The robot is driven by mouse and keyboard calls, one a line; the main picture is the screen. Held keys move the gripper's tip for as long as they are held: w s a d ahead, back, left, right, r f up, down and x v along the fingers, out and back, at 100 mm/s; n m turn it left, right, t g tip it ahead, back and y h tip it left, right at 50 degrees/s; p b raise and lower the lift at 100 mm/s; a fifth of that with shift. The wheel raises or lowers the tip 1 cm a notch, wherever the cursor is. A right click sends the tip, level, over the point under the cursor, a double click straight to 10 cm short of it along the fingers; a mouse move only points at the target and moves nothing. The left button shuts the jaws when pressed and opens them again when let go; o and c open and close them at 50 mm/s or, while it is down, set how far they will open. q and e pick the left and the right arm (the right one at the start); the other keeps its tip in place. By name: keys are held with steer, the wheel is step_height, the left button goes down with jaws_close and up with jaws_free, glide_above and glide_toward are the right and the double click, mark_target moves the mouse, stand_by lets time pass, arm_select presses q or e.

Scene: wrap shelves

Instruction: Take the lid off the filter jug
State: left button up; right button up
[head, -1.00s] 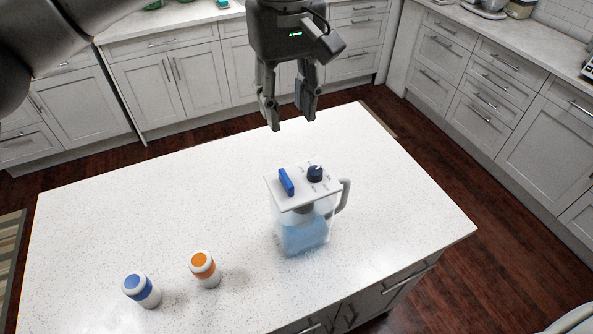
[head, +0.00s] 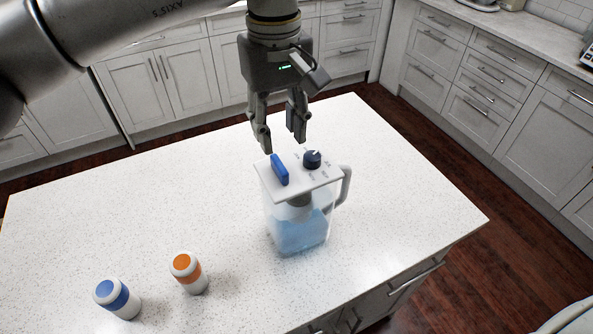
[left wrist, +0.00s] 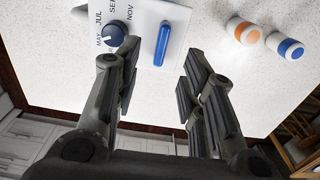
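The filter jug (head: 300,232) stands upright on the white island, clear-walled with blue water inside and a grey handle at its right. Its white lid (head: 300,180) is on top, with a blue upright grip (head: 279,169) and a dark blue month dial (head: 312,159). My left gripper (head: 283,147) is open and empty, just above and behind the lid. In the left wrist view the blue grip (left wrist: 162,44) lies ahead of the gap between the fingers (left wrist: 157,68), apart from them, and the dial (left wrist: 114,35) is near the left finger. My right gripper is not in view.
A blue-topped container (head: 118,299) and an orange-topped container (head: 188,273) stand on the island (head: 130,215) left of the jug. The surface around the jug is otherwise clear. Cabinets line the far side beyond the wooden floor.

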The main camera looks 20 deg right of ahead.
mark_target(279, 163)
arm_select(q)
step_height(279, 163, down, 3)
steer(key=shift+p, duration=0.3)
steer(key=shift+a+f+p, duration=0.1)
steer(key=shift+f+p, duration=0.5)
step_height(279, 163, down, 3)
steer(key=shift+f+p, duration=0.1)
steer(key=shift+p, duration=0.75)
steer(key=shift+w+f, duration=0.1)
steer(key=shift+f, duration=0.35)
steer(key=shift+c, duration=0.5)
jaws_close()
